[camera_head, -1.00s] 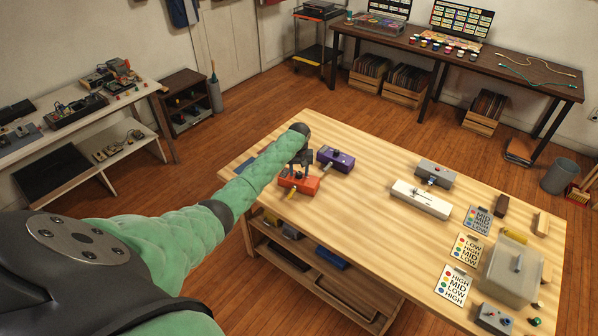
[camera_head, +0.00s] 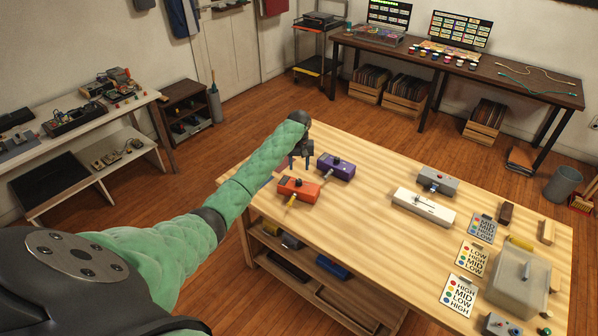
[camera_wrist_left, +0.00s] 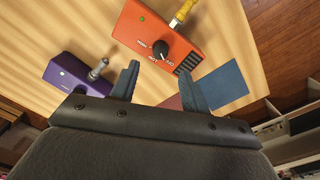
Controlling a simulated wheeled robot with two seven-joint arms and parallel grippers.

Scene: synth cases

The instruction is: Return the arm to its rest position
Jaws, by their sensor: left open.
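My left arm reaches in from the left of the head view. The orange box (camera_wrist_left: 155,35), with a black knob and a yellow-handled plug, and the purple box (camera_wrist_left: 80,80), with a metal plug, lie beyond the fingertips. My right gripper is out of view.
A blue flat patch (camera_wrist_left: 222,85) lies on the table beside the fingers. A white slider box (camera_head: 424,206), a grey box (camera_head: 437,181), label cards (camera_head: 464,294) and a translucent bin (camera_head: 520,278) stand to the right. The table's middle is clear.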

